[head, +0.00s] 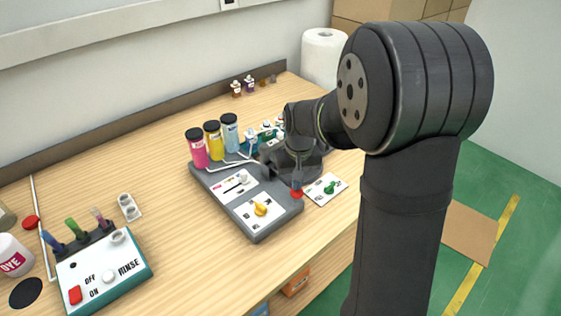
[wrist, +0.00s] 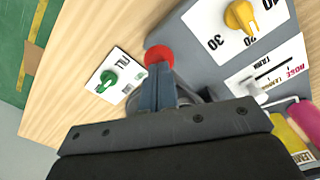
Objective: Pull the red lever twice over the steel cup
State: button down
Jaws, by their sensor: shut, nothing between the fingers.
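A round red knob, the end of the red lever (head: 297,194), shows at the right edge of the grey dispenser, just below my gripper in the head view. In the wrist view the red knob (wrist: 158,54) lies right at the tips of my gripper (wrist: 156,76). The fingers are together with nothing between them. I cannot tell whether they touch the knob. The lever's arm is hidden. I cannot make out the steel cup for certain; a dark rounded edge (wrist: 186,94) shows partly behind the fingers in the wrist view.
The grey dispenser (head: 257,233) carries a yellow dial (head: 261,209), a white slider (head: 243,178) and pink, yellow and blue bottles. A card with a green knob (head: 330,188) lies to its right. A rinse box (head: 110,285) stands at the front left. Bare wood lies between them.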

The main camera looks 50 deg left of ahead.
jog(key=shift+f, duration=0.4)
jog(key=shift+r, duration=0.1)
notch_tip(320, 180, up, 9)
dwell(1.0)
dwell(0.8)
jog(key=shift+f, duration=1.5)
jog(key=shift+f, duration=0.1)
dwell(1.4)
